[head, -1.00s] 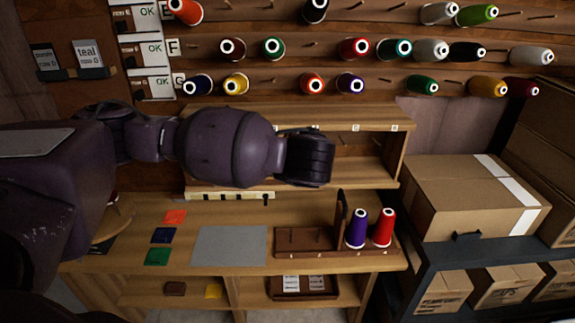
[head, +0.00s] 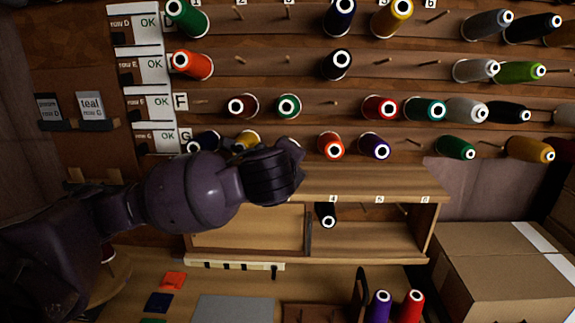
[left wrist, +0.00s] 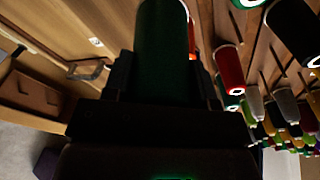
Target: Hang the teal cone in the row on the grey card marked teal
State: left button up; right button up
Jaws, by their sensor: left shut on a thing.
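The grey card marked teal, row G (head: 91,105), sits in a holder on the left of the thread wall. The row G sign (head: 157,139) is the lowest of the row signs. My left gripper (head: 285,165) is just below and in front of row G, left of the orange cone. In the left wrist view it is shut on a dark green-looking cone (left wrist: 162,45), in shadow, so I cannot tell green from teal. The head view hides the held cone behind the gripper. A teal cone (head: 427,108) hangs in row F. My right gripper is not in view.
In row G, a navy cone (head: 204,141) and a yellow cone (head: 246,138) are left of the gripper; an orange cone (head: 331,146) and a purple cone (head: 374,145) are right of it. Below stands a wooden shelf (head: 380,185) with a black cone (head: 326,212).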

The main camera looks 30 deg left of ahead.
pick_arm(q)
jog(key=shift+w+a, duration=0.15)
jog(key=shift+w, duration=0.1)
jog(key=shift+w+a+f, duration=0.1)
jog(key=shift+w+a, duration=0.15)
jog(key=shift+w, duration=0.05)
jog(key=shift+a+b+x, duration=0.2)
jog(key=shift+b+x, duration=0.9)
jog(key=shift+x, duration=1)
jog(key=x, duration=0.2)
jog(key=b+x, duration=0.1)
jog(key=x, duration=0.1)
jog(key=a+r+x, duration=0.1)
jog(key=x, duration=0.2)
jog(key=shift+b, duration=0.35)
jog(key=shift+w, duration=0.2)
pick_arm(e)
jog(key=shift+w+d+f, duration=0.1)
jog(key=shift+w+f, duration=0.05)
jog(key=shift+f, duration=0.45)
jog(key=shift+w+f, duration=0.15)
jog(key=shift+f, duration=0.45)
